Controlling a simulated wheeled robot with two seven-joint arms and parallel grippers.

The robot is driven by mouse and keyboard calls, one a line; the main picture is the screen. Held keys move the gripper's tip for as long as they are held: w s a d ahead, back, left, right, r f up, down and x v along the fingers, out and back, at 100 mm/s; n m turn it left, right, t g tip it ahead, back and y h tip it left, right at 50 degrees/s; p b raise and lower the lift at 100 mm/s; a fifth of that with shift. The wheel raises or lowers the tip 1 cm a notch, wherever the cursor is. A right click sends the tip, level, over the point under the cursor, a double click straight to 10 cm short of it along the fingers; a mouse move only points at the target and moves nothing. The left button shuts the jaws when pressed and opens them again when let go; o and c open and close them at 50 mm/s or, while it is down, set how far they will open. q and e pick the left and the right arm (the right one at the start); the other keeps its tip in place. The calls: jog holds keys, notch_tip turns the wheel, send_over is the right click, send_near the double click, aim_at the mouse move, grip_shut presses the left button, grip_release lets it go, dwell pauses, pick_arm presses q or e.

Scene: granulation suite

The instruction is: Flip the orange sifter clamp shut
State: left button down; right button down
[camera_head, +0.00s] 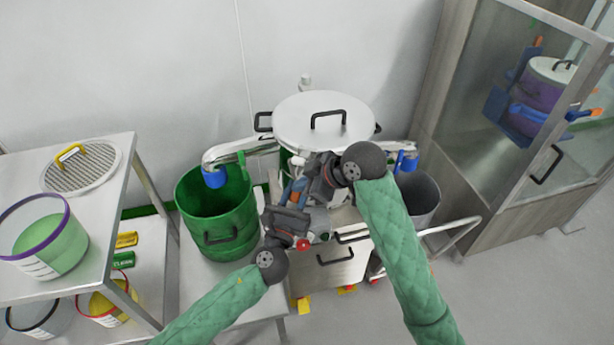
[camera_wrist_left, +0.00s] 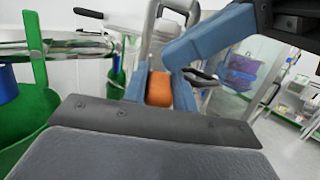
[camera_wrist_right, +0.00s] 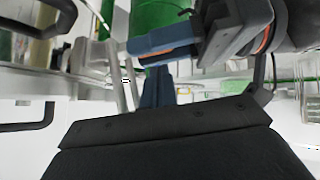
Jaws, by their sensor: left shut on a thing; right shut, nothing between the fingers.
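The sifter is the round metal body with a white lid (camera_head: 325,122) in the middle of the head view. The orange clamp (camera_wrist_left: 159,88) shows between the blue fingers of my left gripper (camera_wrist_left: 165,80) in the left wrist view. In the head view my left gripper (camera_head: 296,192) reaches up to the sifter's front, below the lid, and is shut on the clamp. My right gripper (camera_head: 318,168) is close beside it, shut and empty; its blue fingers (camera_wrist_right: 158,75) show in the right wrist view. The grippers hide most of the clamp, so its angle cannot be told.
A green bin (camera_head: 218,212) stands left of the sifter under a metal spout with a blue end. A grey bin (camera_head: 417,197) stands at the right. A shelf table (camera_head: 110,200) is at left, a glass cabinet (camera_head: 535,120) at right. My two wrists are close together.

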jog(key=shift+w+f, duration=0.2)
jog(key=shift+f, duration=0.6)
